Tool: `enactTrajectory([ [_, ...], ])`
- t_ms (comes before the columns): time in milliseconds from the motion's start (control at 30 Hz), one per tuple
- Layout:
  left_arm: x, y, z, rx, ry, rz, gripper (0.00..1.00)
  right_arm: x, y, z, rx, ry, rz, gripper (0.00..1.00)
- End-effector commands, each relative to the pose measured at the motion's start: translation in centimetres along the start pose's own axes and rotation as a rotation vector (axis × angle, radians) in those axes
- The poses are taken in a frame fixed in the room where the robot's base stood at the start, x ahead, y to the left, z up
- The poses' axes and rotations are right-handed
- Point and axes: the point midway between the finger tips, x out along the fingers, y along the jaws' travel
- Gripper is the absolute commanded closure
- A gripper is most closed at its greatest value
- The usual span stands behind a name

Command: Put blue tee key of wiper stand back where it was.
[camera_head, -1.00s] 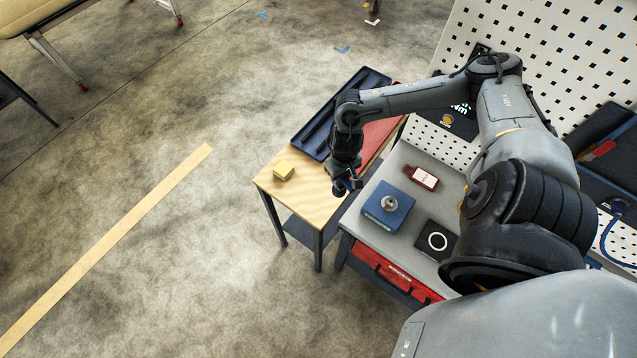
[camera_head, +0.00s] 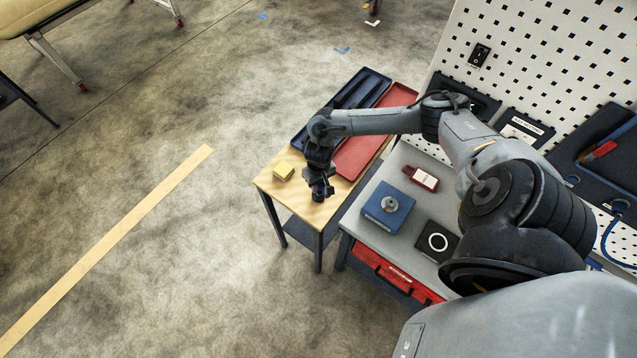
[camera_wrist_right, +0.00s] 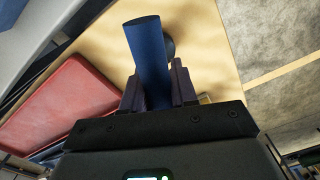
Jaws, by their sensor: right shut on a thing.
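My right gripper (camera_head: 319,194) is over the front right part of the wooden table top. In the right wrist view my right gripper (camera_wrist_right: 157,90) is shut on a blue bar, which I take as the tee key (camera_wrist_right: 150,48). The bar stands up between the two fingers, slightly tilted. A dark rounded thing shows partly behind it; I cannot tell what it is. In the head view the key is hidden or too small to make out. I cannot pick out a wiper stand with certainty. My left gripper is not in view.
The wooden table (camera_head: 300,207) carries a yellow block (camera_head: 284,171), a red tray (camera_head: 362,155) and a dark blue tray (camera_head: 331,105). The grey bench (camera_head: 400,245) beside it holds a blue block with a metal knob (camera_head: 382,216), a red device (camera_head: 422,178) and a black ringed plate (camera_head: 428,247).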

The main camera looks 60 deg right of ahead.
Motion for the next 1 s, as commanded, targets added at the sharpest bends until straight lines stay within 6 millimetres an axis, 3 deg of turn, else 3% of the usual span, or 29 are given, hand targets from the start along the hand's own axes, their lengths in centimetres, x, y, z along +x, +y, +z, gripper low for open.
enactTrajectory([
  [300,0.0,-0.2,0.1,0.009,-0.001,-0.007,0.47,0.1,0.0,-0.1,0.001,0.002,-0.001,1.0],
  [333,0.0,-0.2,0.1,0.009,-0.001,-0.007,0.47,0.1,0.0,-0.1,0.001,0.001,0.0,0.68],
  [467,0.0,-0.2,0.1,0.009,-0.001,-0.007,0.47,0.1,0.0,0.0,0.001,0.001,0.0,0.48],
  [800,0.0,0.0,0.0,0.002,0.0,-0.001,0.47,-0.1,0.0,-0.1,0.001,0.001,0.0,0.47],
  [1000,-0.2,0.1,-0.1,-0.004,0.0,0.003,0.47,-1.9,0.0,-0.1,0.0,0.003,-0.001,0.47],
])
